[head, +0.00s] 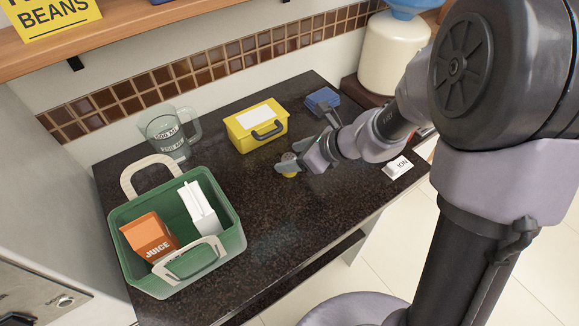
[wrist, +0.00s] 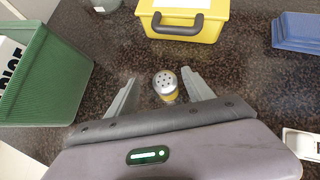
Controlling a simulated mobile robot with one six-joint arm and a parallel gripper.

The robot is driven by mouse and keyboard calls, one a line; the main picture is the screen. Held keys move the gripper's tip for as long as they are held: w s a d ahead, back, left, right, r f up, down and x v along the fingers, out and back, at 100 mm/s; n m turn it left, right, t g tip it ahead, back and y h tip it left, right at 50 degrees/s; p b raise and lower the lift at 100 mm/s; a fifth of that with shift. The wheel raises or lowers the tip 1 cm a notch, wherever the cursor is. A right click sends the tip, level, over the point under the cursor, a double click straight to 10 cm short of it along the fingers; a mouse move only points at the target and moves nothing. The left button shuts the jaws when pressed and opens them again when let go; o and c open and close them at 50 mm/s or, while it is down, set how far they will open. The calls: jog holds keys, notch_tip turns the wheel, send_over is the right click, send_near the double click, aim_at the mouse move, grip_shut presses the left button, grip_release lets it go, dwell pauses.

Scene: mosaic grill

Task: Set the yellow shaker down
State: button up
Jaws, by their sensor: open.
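The yellow shaker (wrist: 166,85) has a silver top with dark holes. It stands upright on the dark speckled counter, between the two fingers of my gripper (wrist: 160,92) in the wrist view. The fingers are open, with a gap on each side of the shaker. In the head view the shaker (head: 289,171) is small and partly hidden by my gripper (head: 297,165), which is low over the middle of the counter.
A yellow box (head: 240,132) with a handle stands behind the shaker. A blue box (head: 323,102) is to its right. A green basket (head: 239,235) holding a juice carton (head: 150,238) is at left, near a clear measuring jug (head: 165,140). A white box (head: 398,168) lies at right.

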aim_at(283, 159)
jog(key=b+x, duration=0.2)
jog(key=x, duration=0.3)
jog(key=shift+w+d+f+b, duration=0.15)
jog(key=shift+d+f+b, duration=0.1)
jog(key=shift+f+b, duration=0.15)
jog(key=shift+w+a, duration=0.15)
jog(key=shift+r, duration=0.1)
jog(key=shift+c, duration=0.9)
grip_shut()
